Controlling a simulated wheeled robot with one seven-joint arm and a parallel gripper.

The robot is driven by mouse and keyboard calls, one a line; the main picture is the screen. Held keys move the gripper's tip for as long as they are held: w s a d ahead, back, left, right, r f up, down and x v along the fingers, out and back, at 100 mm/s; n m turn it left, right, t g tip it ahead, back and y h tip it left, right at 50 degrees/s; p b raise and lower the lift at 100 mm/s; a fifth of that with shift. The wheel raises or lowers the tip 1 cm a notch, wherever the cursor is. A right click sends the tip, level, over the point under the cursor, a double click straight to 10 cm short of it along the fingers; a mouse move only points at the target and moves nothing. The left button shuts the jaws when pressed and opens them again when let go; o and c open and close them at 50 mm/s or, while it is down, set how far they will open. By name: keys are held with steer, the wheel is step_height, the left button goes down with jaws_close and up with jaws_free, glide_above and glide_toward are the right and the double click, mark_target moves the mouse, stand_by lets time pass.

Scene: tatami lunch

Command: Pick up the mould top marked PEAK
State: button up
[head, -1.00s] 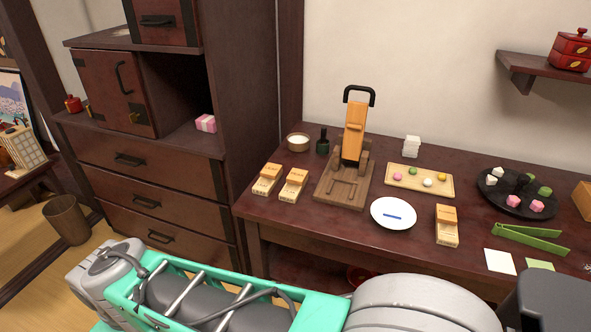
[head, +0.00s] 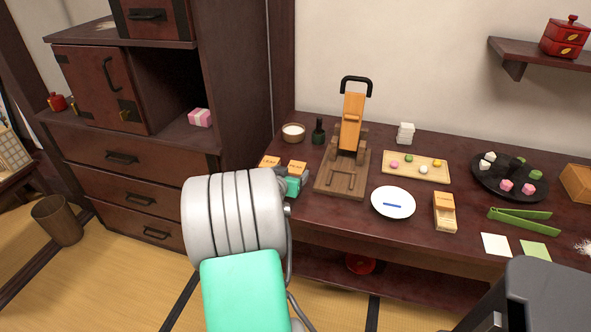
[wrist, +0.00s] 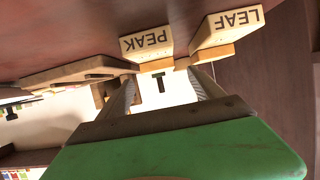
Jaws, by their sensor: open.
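The mould marked PEAK (wrist: 147,43) shows upside down in the wrist view, a pale lettered block with an orange-brown wooden top (wrist: 157,65). A like mould marked LEAF (wrist: 226,28) stands beside it. In the head view the PEAK mould's top (head: 297,165) is the right one of the left pair, nearer the press. The LEAF mould (head: 269,160) is left of it, and my arm covers the lower parts of both. My gripper (wrist: 161,82) is open and empty, fingers pointing at the moulds, with the PEAK top just beyond the fingertips. In the head view my gripper (head: 292,186) is partly hidden.
A wooden press (head: 342,182) with a black handle stands right of the moulds. A white plate (head: 393,209), another mould (head: 445,219), a sweets board (head: 440,178) and green tongs (head: 518,221) lie further right. A bowl (head: 293,139) and dark bottle (head: 319,137) stand behind.

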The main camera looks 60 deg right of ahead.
mark_target(297, 166)
steer(key=x, duration=0.5)
steer(key=shift+s+r, duration=0.1)
steer(key=shift+s, duration=0.05)
steer(key=c, duration=1.4)
steer(key=shift+r, duration=0.15)
steer(key=shift+c, duration=0.2)
